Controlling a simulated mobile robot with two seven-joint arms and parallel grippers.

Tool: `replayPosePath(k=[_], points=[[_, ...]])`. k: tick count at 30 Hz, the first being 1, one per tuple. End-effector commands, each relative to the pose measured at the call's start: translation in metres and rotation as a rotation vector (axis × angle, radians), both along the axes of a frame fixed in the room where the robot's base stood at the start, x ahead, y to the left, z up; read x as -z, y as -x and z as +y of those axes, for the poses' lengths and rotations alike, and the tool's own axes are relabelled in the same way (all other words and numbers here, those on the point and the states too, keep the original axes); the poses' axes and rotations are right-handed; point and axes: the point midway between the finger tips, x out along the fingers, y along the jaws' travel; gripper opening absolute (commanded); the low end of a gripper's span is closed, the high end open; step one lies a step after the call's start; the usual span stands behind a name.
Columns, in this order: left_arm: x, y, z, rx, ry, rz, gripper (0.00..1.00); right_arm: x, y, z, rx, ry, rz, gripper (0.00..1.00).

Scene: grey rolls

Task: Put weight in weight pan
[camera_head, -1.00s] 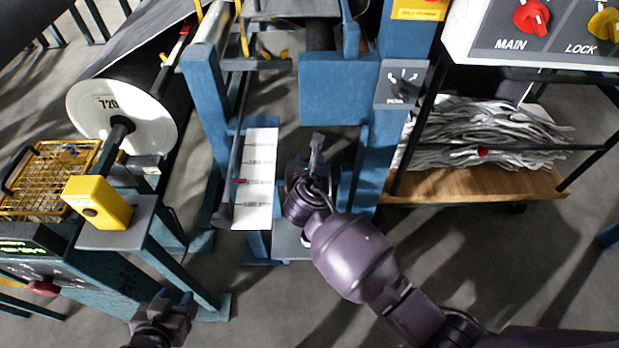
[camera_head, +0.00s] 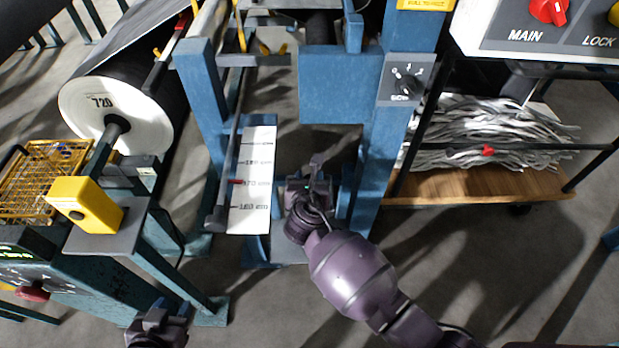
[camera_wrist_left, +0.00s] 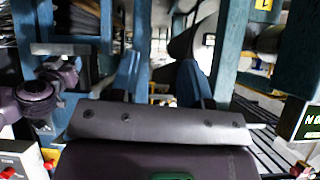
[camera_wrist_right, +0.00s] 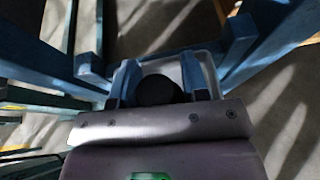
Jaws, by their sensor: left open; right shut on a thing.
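My right gripper (camera_head: 316,172) is low between the blue posts of the machine, right of a white scale strip. In the right wrist view its fingers (camera_wrist_right: 163,84) are shut on a dark round weight (camera_wrist_right: 160,91). A light grey pan (camera_wrist_right: 172,62) with a raised rim shows behind and below the weight; I cannot tell whether they touch. In the head view a grey plate, probably this pan (camera_head: 289,252), is partly hidden by my right arm. My left gripper (camera_head: 162,318) is at the bottom left, its fingers (camera_wrist_left: 160,88) apart and empty in the left wrist view.
Blue posts (camera_head: 375,170) stand close to my right gripper, and the scale strip (camera_head: 252,180) is left of it. A large roll (camera_head: 105,105), a yellow box (camera_head: 85,205) and a wire basket (camera_head: 38,185) are at left. A wooden shelf (camera_head: 470,186) is at right.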

Motion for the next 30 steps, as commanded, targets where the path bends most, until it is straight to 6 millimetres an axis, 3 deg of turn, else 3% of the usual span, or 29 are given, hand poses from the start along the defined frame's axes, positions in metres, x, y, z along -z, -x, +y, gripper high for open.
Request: replayPosePath(k=[1,2,6,18,23,30], points=[[0.001,0.000,0.000,0.000,0.000,0.002,0.43,0.000,-0.001,0.000,-0.001,0.001,-0.002,0.01],[0.001,0.000,0.000,0.000,0.000,0.002,0.43,0.001,0.000,0.000,0.000,0.001,0.000,0.45],[0.001,0.001,0.000,0.000,0.000,0.003,0.43,0.001,0.000,0.000,0.000,0.001,0.000,0.66],[-0.001,-0.001,0.000,-0.001,0.000,-0.001,0.43,-0.004,0.003,0.000,0.000,0.001,0.000,0.67],[-0.013,-0.005,0.000,-0.003,0.001,-0.021,0.43,-0.016,0.023,0.001,0.001,0.002,-0.003,0.67],[-0.023,-0.004,0.001,-0.009,0.002,-0.030,0.43,-0.035,0.066,0.005,0.000,0.001,-0.005,0.67]])
